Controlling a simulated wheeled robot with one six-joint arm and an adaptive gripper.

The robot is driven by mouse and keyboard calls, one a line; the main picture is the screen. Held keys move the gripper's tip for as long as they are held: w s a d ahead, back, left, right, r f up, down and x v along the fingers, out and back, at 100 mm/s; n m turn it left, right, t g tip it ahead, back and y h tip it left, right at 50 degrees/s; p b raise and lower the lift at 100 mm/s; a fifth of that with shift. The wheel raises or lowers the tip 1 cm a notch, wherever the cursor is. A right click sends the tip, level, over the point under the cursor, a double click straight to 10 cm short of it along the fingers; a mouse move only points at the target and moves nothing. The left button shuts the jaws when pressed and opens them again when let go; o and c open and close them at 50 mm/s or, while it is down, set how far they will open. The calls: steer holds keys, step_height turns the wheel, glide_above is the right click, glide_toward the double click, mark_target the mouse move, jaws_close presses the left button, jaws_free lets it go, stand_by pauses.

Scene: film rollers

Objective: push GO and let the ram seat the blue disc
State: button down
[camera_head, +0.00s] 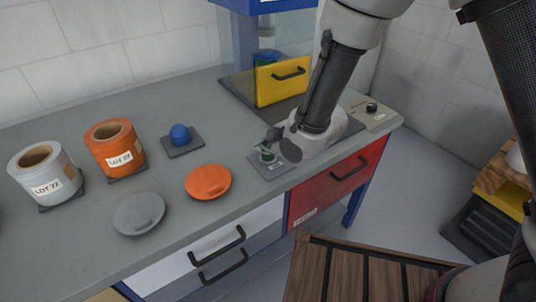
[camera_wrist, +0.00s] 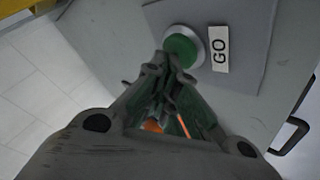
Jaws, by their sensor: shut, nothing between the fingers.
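The green GO button (camera_wrist: 182,44) has a pale ring and a white GO label beside it in the wrist view. In the head view its grey plate (camera_head: 262,171) lies near the bench's front edge. My gripper (camera_head: 268,146) is shut and empty, with its fingertips (camera_wrist: 170,62) overlapping the button's near edge. I cannot tell whether they touch it. The press (camera_head: 244,40) stands behind, with a yellow front door (camera_head: 282,82) bearing a dark handle. A bluish round thing (camera_head: 266,57) shows through its clear guard; I cannot tell whether it is the blue disc. The ram is not clearly visible.
Left on the bench are white (camera_head: 50,182) and orange (camera_head: 115,150) rolls, a blue knob-like piece (camera_head: 180,134), and orange (camera_head: 208,182) and grey (camera_head: 139,213) discs. A black-knobbed control box (camera_head: 375,115) sits right. Drawer handles (camera_head: 217,245) project from the bench front.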

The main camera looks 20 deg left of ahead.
mark_target(266, 156)
steer(key=shift+f, duration=0.2)
stand_by(0.5)
steer(key=shift+r, duration=3.4)
